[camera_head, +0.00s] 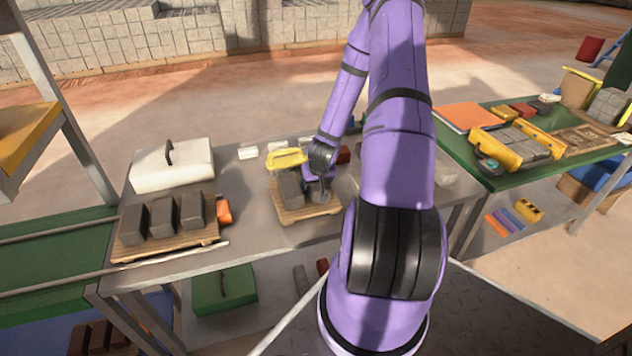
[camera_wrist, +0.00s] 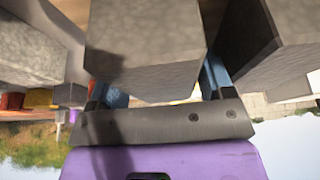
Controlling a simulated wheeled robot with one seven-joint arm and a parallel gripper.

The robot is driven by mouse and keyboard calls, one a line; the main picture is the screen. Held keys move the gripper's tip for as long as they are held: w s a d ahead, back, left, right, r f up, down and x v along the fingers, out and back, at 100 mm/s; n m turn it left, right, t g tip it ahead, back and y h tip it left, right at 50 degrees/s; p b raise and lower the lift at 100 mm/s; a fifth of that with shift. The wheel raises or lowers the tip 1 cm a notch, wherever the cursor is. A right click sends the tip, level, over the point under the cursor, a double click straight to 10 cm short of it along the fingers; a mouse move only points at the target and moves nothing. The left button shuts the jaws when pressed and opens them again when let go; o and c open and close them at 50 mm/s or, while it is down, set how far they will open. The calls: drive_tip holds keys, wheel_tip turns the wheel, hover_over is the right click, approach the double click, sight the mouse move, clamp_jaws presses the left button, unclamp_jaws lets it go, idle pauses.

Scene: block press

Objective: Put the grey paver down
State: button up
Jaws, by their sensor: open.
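My gripper (camera_head: 319,180) is low over a wooden pallet (camera_head: 300,217) in the middle of the grey table, in the head view. A grey paver (camera_head: 291,188) stands on the pallet, to the left of my gripper. In the wrist view, a grey paver (camera_wrist: 145,45) lies between the two blue fingers of my gripper (camera_wrist: 160,88). The jaws are open, one finger at each side of it; whether either touches it I cannot tell. Its base is out of sight in the wrist view. More grey blocks stand close at both sides there, one on the right (camera_wrist: 262,65).
Three dark pavers (camera_head: 163,215) stand on another pallet (camera_head: 135,250) to the left. A white case (camera_head: 180,166) with a black handle lies behind them. A yellow object (camera_head: 287,158) is just behind my gripper. A green table (camera_head: 477,178) at the right holds yellow trays and blocks.

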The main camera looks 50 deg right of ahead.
drive_tip(key=v, duration=1.2)
drive_tip(key=w+a+r+n+t+y, duration=0.1)
drive_tip(key=a+r+n, duration=0.1)
drive_tip(key=a+r, duration=0.85)
drive_tip(key=a+r+n, duration=0.2)
drive_tip(key=a+r, duration=0.5)
drive_tip(key=r, duration=0.6)
drive_tip(key=s+a+r+n, duration=0.1)
drive_tip(key=s+a+r, duration=0.4)
drive_tip(key=s, duration=0.3)
drive_tip(key=s+a+r+n+y, duration=0.1)
drive_tip(key=s+a+r, duration=0.5)
drive_tip(key=s+r, duration=0.1)
drive_tip(key=shift+s, duration=0.4)
drive_tip(key=shift+o, duration=0.2)
